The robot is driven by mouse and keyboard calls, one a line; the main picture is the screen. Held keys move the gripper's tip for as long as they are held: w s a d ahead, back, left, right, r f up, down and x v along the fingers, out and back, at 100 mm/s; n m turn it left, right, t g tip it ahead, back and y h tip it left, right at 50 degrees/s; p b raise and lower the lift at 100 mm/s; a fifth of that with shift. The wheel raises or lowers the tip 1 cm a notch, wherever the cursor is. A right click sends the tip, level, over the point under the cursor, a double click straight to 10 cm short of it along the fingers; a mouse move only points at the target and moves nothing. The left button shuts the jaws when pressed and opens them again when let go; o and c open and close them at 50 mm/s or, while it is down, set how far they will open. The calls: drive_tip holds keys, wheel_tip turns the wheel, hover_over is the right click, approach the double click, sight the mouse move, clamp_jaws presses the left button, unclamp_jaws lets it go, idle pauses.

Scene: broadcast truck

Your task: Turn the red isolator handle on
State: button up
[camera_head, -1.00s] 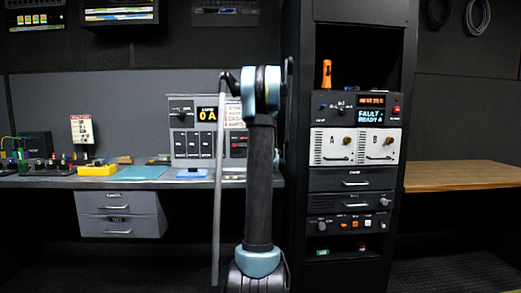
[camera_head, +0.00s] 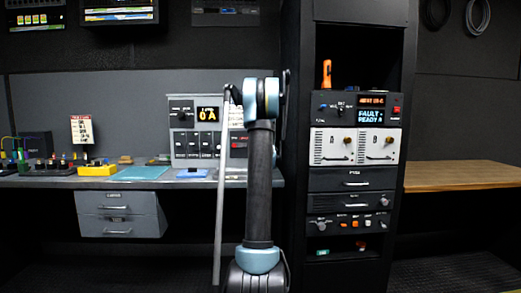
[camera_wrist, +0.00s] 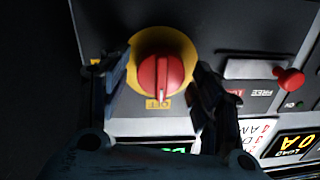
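The red isolator handle (camera_wrist: 161,78) is a round red knob with a raised grip bar, on a yellow disc (camera_wrist: 184,47) on a dark panel. In the wrist view its bar stands roughly upright in the picture, with a small yellow label (camera_wrist: 158,102) at its lower end. My gripper (camera_wrist: 163,68) is open, with one dark finger on each side of the handle. A gap shows between each finger and the handle, so I see no grip on it. In the head view my arm hides the handle and my gripper.
Right of the handle in the wrist view is a small red knob (camera_wrist: 289,79). A lit load display (camera_wrist: 296,143) sits below it. In the head view, the grey panel (camera_head: 174,131) stands on the bench (camera_head: 50,181), left of the black equipment rack (camera_head: 300,200).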

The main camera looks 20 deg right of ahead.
drive_tip(key=c, duration=0.7)
drive_tip(key=shift+o, duration=0.2)
drive_tip(key=shift+m, duration=0.3)
drive_tip(key=m, duration=0.9)
drive_tip(key=m+h, duration=0.1)
drive_tip(key=m, duration=0.7)
drive_tip(key=shift+s+d+f+m, duration=0.1)
drive_tip(key=shift+d+f+m, duration=0.1)
drive_tip(key=shift+m, duration=0.2)
drive_tip(key=shift+a, duration=0.1)
